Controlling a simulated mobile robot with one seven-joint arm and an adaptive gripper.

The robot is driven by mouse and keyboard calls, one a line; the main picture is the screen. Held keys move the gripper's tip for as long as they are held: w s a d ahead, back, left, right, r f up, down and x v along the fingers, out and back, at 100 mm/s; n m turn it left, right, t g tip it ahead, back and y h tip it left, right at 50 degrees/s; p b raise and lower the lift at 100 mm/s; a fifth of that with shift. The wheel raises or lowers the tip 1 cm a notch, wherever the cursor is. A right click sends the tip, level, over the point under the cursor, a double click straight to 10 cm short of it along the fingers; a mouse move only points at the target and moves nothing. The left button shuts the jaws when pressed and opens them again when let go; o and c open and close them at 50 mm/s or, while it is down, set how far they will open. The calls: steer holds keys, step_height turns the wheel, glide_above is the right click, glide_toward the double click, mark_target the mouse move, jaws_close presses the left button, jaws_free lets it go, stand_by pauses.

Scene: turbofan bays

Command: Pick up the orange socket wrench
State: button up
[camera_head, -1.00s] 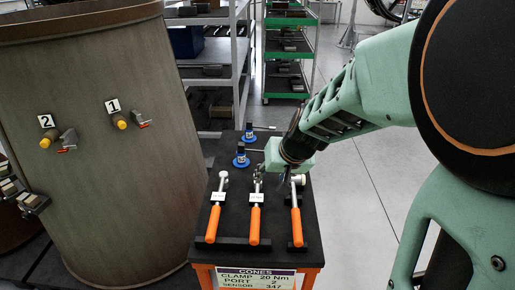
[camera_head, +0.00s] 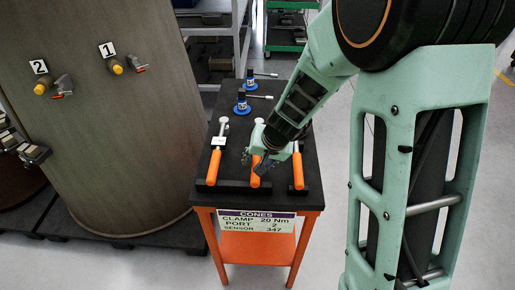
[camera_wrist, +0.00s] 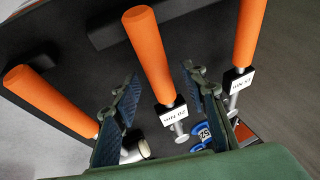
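Three socket wrenches with orange handles lie on a black-topped cart (camera_head: 234,130): a left one (camera_head: 215,164), a middle one (camera_head: 255,181) and a right one (camera_head: 298,170). My gripper (camera_head: 262,168) is low over the middle wrench and hides part of it. In the wrist view my gripper (camera_wrist: 160,76) is open, with one finger on each side of the middle wrench (camera_wrist: 148,45). That wrench has a white label (camera_wrist: 172,117) that appears to read 20 Nm. The other orange handles lie outside the fingers. I cannot tell whether the fingers touch anything.
Two blue-based items (camera_head: 242,106) stand at the back of the cart. A sign (camera_head: 256,221) on its front reads CONES, CLAMP 20 Nm, PORT 2, SENSOR 347. A large brown cylinder (camera_head: 110,150) with valves numbered 1 and 2 stands left. Shelves (camera_head: 216,50) stand behind.

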steer(key=shift+x, duration=1.2)
steer(key=shift+w+r, duration=0.1)
jaws_close()
